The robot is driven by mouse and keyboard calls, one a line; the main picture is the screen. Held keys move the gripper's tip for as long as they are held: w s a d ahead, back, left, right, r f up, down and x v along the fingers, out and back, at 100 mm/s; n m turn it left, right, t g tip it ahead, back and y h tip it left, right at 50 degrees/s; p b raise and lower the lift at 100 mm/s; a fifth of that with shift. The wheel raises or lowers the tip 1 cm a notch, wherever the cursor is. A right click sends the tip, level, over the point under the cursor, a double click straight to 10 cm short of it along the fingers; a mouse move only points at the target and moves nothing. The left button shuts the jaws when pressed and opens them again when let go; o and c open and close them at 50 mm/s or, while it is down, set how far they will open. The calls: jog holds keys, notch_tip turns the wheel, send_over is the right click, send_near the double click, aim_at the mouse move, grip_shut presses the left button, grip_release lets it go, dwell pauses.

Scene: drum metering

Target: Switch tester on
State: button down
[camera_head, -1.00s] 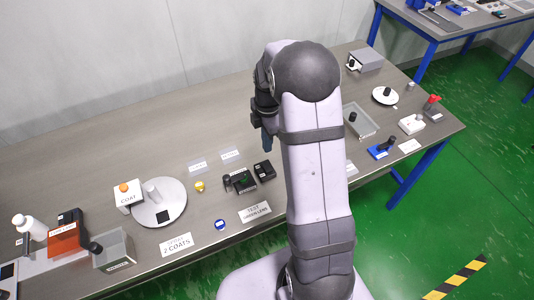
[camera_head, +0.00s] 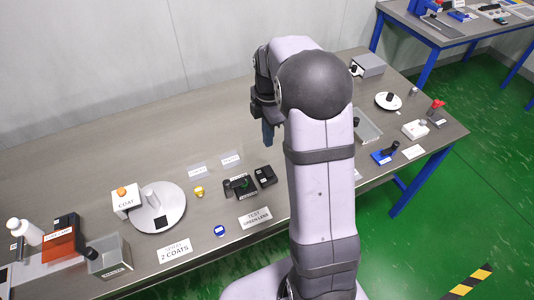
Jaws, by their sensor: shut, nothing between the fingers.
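A small black device (camera_head: 244,187) sits at the middle of the table, with a dark round knob-like part at its left end. A second black box (camera_head: 265,176) sits just right of it. A card reading "TEST GREEN LENS" (camera_head: 255,217) lies in front of them. I cannot tell which black unit is the tester, or its switch position. My gripper (camera_head: 267,137) points down above the table, behind and apart from the black units. Its fingers are together and hold nothing visible. My arm hides part of the table to the right.
A yellow piece (camera_head: 199,191) and a blue round piece (camera_head: 219,230) lie left of the black units. A white disc (camera_head: 166,220), a "COAT" box (camera_head: 126,201) and an open tray (camera_head: 107,260) stand further left. A grey tray (camera_head: 369,126) and a blue block (camera_head: 383,157) are at right.

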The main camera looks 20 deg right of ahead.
jog(key=w+b, duration=0.1)
jog(key=b, duration=0.1)
jog(key=shift+a+f+b, duration=0.1)
jog(key=shift+f+b, duration=0.05)
jog(key=shift+b, duration=0.2)
jog(key=p, duration=0.4)
send_over(266, 170)
notch_tip(266, 170, down, 12)
jog(key=shift+f, duration=0.9)
